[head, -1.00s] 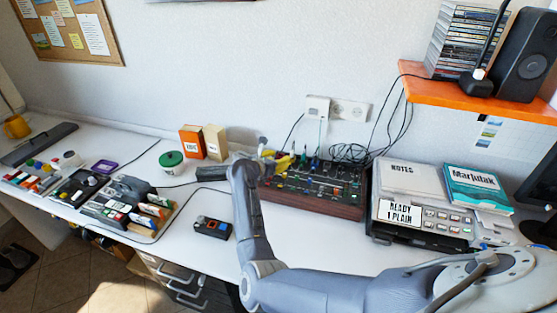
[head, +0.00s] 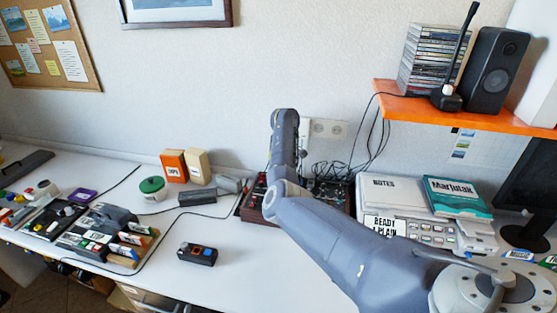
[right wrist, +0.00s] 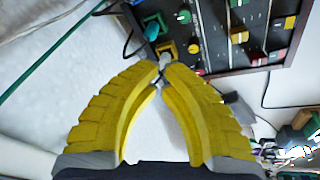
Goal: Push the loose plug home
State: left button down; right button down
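The dark panel box (head: 252,206) with reddish-brown sides stands against the wall, largely hidden behind my right arm. In the right wrist view its panel (right wrist: 215,45) shows coloured knobs, a green square socket piece (right wrist: 150,28) and a yellow square one (right wrist: 167,48). A small grey-white piece sits at the yellow one, right by my fingertips; I cannot tell whether it is the loose plug or whether they touch it. My right gripper (right wrist: 164,70) has its yellow fingertips together, with nothing clearly between them. The arm hides it in the head view. My left gripper is not in view.
A green cable (right wrist: 50,50) and a dark cable run near the fingers. Black cables (head: 335,172) lie behind the panel box. The orange shelf (head: 460,108) overhangs at right, above the machine (head: 405,222). A small dark box (head: 197,254) lies on the otherwise clear front desk.

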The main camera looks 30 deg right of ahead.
jog(key=shift+m+y, duration=0.7)
jog(key=shift+m, duration=0.1)
jog(key=shift+w+a+f, duration=0.15)
jog(key=shift+w+f, duration=0.45)
jog(key=shift+f, duration=0.35)
jog(key=shift+w+a+f, duration=0.1)
jog(key=shift+w+f, duration=0.5)
jog(key=shift+f, duration=0.3)
jog(key=shift+f, duration=0.7)
jog(key=shift+r, duration=1.6)
jog(key=v, duration=1.1)
jog(key=shift+s, duration=0.35)
jog(key=shift+r, duration=0.15)
jog(key=c, duration=2.1)
grip_release()
jog(key=shift+c, duration=0.2)
